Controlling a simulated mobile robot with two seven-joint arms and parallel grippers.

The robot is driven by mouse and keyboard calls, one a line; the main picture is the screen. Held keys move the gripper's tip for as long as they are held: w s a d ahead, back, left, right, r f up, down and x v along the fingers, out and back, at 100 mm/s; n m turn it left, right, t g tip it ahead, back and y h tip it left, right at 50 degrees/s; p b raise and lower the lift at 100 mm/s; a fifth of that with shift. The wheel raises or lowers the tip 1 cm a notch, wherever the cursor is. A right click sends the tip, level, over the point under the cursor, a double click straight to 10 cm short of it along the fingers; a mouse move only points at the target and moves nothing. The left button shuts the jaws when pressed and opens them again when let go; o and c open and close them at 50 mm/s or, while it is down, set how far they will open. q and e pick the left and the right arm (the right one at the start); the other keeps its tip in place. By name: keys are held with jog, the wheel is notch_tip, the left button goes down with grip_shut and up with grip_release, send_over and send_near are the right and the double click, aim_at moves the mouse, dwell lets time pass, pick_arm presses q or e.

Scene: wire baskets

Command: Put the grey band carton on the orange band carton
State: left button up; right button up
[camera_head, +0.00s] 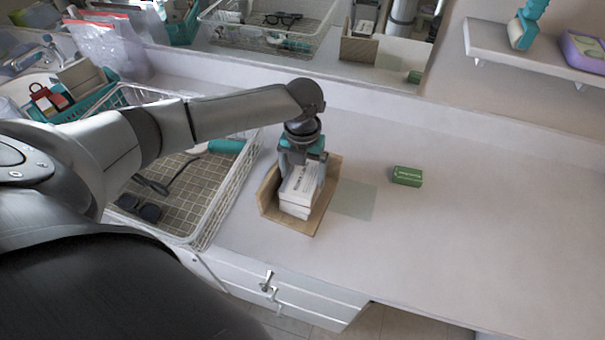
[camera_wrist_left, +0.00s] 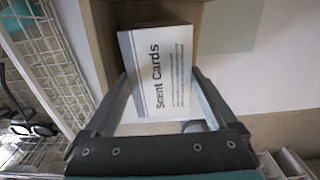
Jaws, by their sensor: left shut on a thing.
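A white carton printed "Scent Cards" with a grey band (camera_wrist_left: 158,70) is between the fingers of my left gripper (camera_wrist_left: 160,100). In the head view my left gripper (camera_head: 303,168) points down over a wooden tray (camera_head: 323,212), shut on this grey band carton (camera_head: 301,186). Another white carton (camera_head: 294,209) shows directly below it in the tray. The two look stacked, but I cannot tell whether they touch. No orange band shows on the lower carton, as most of it is hidden. My right gripper is not in view.
A white wire basket (camera_head: 226,198) with dark glasses and a teal-capped tube stands left of the tray. A pale green mat (camera_head: 353,199) and a small green box (camera_head: 407,176) lie to the right. The counter beyond is clear. A mirror is behind.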

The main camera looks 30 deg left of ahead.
aim_at(303, 176)
pick_arm(q)
jog(key=shift+f, duration=0.25)
jog(key=o, duration=1.1)
notch_tip(303, 176, up, 12)
jog(key=shift+r+p, duration=0.15)
jog(key=shift+p, duration=0.7)
